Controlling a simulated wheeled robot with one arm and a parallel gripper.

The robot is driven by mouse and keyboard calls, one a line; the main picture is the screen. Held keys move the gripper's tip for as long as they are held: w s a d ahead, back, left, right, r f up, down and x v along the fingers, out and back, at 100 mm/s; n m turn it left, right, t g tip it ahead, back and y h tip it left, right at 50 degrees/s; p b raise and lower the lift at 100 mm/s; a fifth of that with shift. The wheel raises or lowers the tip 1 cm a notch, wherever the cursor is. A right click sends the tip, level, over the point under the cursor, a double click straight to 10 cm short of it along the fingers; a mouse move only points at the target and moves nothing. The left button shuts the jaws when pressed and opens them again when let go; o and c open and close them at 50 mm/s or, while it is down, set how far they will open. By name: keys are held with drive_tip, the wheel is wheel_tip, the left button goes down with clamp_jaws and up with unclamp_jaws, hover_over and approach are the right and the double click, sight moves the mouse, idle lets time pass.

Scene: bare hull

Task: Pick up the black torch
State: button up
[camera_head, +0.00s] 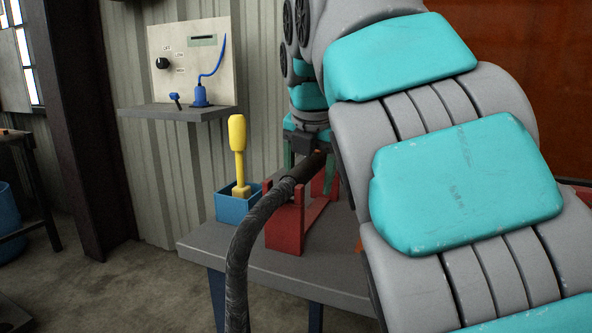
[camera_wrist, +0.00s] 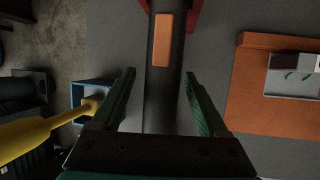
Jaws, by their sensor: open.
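The black torch (camera_head: 306,168) lies across a red cradle (camera_head: 285,226) on the grey table, with its dark hose (camera_head: 240,255) hanging over the table's front edge. In the wrist view the torch (camera_wrist: 163,88) runs top to bottom and shows an orange strip (camera_wrist: 163,40). My gripper (camera_head: 311,172) is above the cradle, pointing down. In the wrist view its green fingers (camera_wrist: 159,75) are open, one on each side of the torch, with gaps to both. I cannot tell whether the fingertips reach down to the torch's level.
A blue box (camera_head: 237,206) holding a yellow-handled tool (camera_head: 238,150) stands left of the cradle. An orange board (camera_wrist: 245,95) with a light grey part lies at the right in the wrist view. A wall shelf (camera_head: 175,113) is behind. My arm hides the table's right side.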

drive_tip(key=shift+w+f, duration=0.15)
drive_tip(key=shift+f, duration=0.25)
drive_tip(key=shift+c, duration=0.4)
clamp_jaws()
idle(0.4)
